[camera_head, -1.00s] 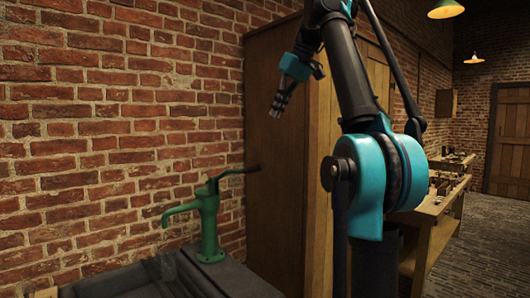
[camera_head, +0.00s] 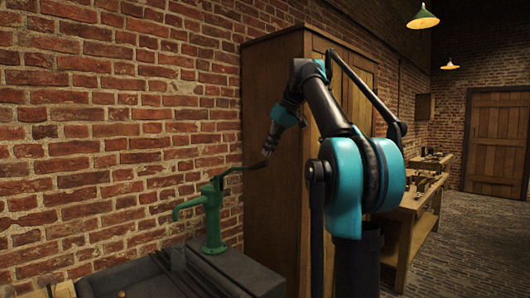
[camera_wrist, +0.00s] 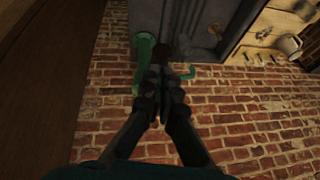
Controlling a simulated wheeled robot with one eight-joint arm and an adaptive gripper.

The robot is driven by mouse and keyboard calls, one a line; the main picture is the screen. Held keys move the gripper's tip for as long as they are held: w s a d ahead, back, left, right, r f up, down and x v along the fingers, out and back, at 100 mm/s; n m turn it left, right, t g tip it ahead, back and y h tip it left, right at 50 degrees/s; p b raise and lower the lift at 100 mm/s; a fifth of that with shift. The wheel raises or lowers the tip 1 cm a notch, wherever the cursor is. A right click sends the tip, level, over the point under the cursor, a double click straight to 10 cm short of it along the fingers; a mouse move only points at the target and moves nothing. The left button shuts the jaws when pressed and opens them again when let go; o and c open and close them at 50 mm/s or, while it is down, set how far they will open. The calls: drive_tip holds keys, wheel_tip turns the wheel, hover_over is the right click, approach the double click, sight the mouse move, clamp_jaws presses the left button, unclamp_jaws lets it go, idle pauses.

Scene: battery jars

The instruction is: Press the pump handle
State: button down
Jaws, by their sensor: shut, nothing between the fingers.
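A green pump (camera_head: 212,218) stands on a dark ledge by the brick wall, its spout pointing left. Its dark pump handle (camera_head: 242,168) reaches out to the right, roughly level and slightly raised at the free end. My gripper (camera_head: 268,150) is shut and points down, its tips at or just above the handle's free end; I cannot tell whether they touch. In the wrist view my shut gripper (camera_wrist: 162,75) is in front of the green pump (camera_wrist: 145,46) and hides much of the handle.
A tall wooden cabinet (camera_head: 272,150) stands right behind the handle's end and my gripper. The brick wall (camera_head: 110,150) is close behind the pump. A workbench (camera_head: 410,220) is farther right. A white vessel (camera_wrist: 290,46) shows at the wrist view's upper right.

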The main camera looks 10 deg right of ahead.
drive_tip(key=shift+s+f, duration=0.15)
drive_tip(key=shift+f, duration=0.1)
drive_tip(key=shift+f, duration=0.1)
drive_tip(key=shift+s+d+f, duration=0.2)
drive_tip(key=shift+s+f, duration=0.05)
drive_tip(key=shift+f, duration=0.2)
wheel_tip(320, 180, down, 21)
drive_tip(key=s+d+t+y, duration=0.1)
drive_tip(key=s+t+y, duration=0.1)
drive_tip(key=t, duration=0.3)
drive_tip(key=shift+d+n+y, duration=0.2)
drive_tip(key=shift+n+y, duration=0.1)
drive_tip(key=shift+y, duration=0.6)
drive_tip(key=shift+a+f, duration=0.1)
